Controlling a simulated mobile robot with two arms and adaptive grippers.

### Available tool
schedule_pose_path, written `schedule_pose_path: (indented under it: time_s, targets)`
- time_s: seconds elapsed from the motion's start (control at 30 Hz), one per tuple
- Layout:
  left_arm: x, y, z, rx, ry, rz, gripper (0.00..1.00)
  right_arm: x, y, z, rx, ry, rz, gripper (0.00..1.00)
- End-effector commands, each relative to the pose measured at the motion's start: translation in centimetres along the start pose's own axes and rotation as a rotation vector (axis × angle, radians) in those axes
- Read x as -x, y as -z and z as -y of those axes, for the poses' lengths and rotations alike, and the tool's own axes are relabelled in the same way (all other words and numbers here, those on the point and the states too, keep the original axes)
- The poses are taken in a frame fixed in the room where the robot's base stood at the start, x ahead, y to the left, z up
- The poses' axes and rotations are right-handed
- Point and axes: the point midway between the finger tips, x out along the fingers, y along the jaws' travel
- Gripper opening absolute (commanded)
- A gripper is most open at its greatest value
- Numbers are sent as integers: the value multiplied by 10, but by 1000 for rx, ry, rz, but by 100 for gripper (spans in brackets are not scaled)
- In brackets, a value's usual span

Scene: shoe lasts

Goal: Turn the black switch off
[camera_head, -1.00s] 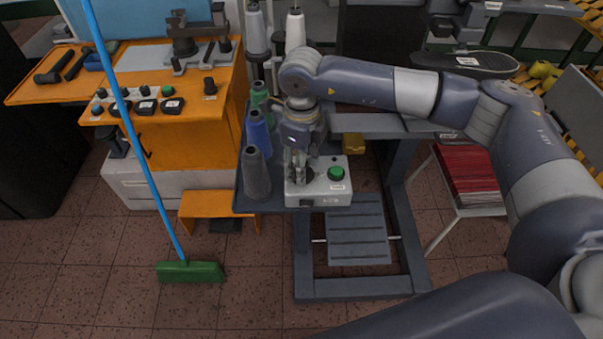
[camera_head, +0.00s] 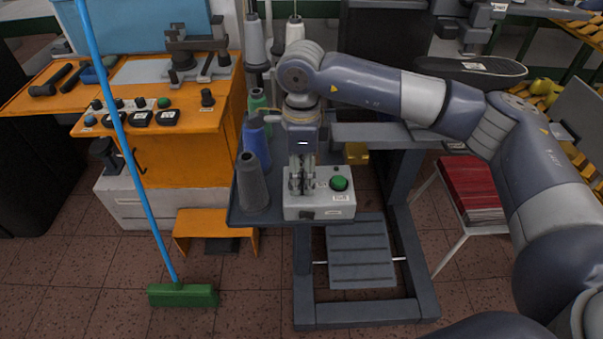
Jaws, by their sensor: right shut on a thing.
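A white control box (camera_head: 322,206) sits on the front corner of the grey machine table, with a green button (camera_head: 339,183) on its right side. My right gripper (camera_head: 301,190) points straight down over the left part of the box. Its fingers are close together and shut on the black switch there. The fingers hide most of the switch, so its turned position cannot be seen. My left gripper is not in view.
Grey (camera_head: 252,185), blue and green thread cones stand just left of my right gripper. An orange machine (camera_head: 190,160) with knobs is further left, with a blue-handled green broom (camera_head: 183,295) before it. Red sheets (camera_head: 468,185) lie on a stand at right.

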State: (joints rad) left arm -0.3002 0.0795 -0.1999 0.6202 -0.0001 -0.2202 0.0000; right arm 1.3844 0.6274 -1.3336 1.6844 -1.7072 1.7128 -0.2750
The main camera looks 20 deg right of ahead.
Motion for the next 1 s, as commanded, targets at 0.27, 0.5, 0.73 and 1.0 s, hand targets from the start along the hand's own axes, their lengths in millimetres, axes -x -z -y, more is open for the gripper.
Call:
schedule_pose_path:
  time_s: [0.27, 0.5, 0.73, 1.0]
  targets:
    - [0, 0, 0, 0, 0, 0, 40, 0, 0, 0, 4, 1, 0, 19]
    - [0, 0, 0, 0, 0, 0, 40, 0, 0, 0, 3, 1, 0, 63]
    - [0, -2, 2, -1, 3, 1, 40, 1, 0, 0, 2, 1, 0, 63]
    - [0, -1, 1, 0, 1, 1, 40, 36, -1, 1, 2, 5, 2, 63]
